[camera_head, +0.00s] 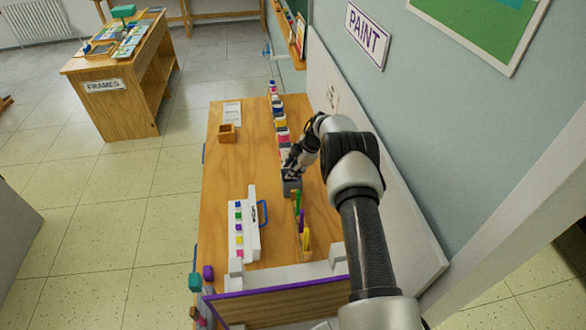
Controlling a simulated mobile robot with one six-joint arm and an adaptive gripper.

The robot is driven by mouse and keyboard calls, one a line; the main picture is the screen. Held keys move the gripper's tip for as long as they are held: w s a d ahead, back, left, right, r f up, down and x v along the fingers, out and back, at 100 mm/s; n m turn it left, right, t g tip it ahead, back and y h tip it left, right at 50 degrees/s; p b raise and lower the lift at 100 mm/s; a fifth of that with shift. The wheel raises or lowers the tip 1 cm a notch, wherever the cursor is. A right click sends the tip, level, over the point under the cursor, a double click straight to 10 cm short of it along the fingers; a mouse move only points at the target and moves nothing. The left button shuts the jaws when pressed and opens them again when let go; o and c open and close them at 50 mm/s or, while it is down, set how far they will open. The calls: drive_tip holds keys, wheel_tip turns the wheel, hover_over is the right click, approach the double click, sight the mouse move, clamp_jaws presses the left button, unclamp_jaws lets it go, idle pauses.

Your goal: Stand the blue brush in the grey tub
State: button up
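My gripper (289,174) points down over the wooden table, just above a small dark grey tub (291,188). It hides the tub's far side, and I cannot tell whether its fingers are open, shut or holding anything. I cannot make out a blue brush.
A white paint box (244,230) with coloured pots lies left of the brushes. A row of paint bottles (281,125) runs along the table's far right side. A small wooden box (227,133) stands at left. The table (232,170) is clear between these.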

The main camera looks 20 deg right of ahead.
drive_tip(key=shift+r, duration=0.1)
drive_tip(key=v, duration=1.1)
drive_tip(key=shift+d+r, duration=0.2)
drive_tip(key=shift+r, duration=0.15)
idle(0.4)
